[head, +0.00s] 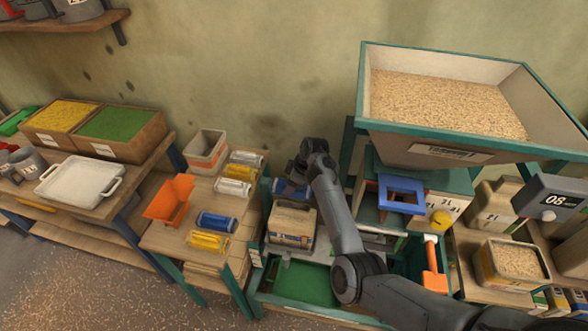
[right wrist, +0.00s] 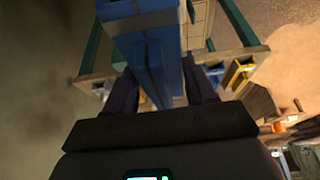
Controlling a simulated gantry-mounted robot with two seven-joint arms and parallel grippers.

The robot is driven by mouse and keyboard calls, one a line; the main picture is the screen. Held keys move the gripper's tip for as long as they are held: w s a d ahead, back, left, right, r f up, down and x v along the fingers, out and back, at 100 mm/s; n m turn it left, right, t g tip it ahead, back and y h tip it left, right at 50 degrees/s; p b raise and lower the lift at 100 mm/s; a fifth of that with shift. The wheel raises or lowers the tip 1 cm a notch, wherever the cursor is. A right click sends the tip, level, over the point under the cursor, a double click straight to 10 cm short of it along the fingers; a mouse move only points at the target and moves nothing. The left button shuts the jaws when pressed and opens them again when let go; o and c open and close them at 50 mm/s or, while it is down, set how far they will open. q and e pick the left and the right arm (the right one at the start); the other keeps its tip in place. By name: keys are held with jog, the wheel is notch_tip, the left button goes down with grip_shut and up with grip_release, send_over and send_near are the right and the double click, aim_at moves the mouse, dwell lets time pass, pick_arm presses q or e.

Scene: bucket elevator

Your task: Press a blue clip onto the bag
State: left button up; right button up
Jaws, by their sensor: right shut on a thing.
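A tan paper bag (head: 291,226) stands on the bench around the middle of the head view, with its top edge partly covered. My right gripper (head: 297,176) is just above and behind the bag's top, shut on a blue clip (head: 289,189). The clip also shows large between the fingers in the right wrist view (right wrist: 155,55). I cannot tell whether it touches the bag. Another blue clip (head: 217,222) lies on the small wooden table, with yellow and white clips around it. My left gripper is not in view.
An orange scoop-like bin (head: 170,199) and a whitish box (head: 207,151) stand on the wooden table (head: 195,250). A big grain hopper (head: 440,150) rises at the right. A blue stand (head: 401,194) and an orange-handled tool (head: 433,267) are right of my arm.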

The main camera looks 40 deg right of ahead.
jog(key=shift+s+a+f, duration=0.1)
jog(key=shift+s+f, duration=0.2)
jog(key=b, duration=0.6)
send_over(288, 204)
jog(key=s, duration=0.1)
jog(key=f, duration=0.5)
jog(key=shift+d, duration=0.3)
jog(key=shift+f, duration=0.75)
jog(key=shift+p, duration=0.5)
jog(key=shift+d+f, duration=0.1)
jog(key=shift+f, duration=0.3)
jog(key=shift+f, duration=0.3)
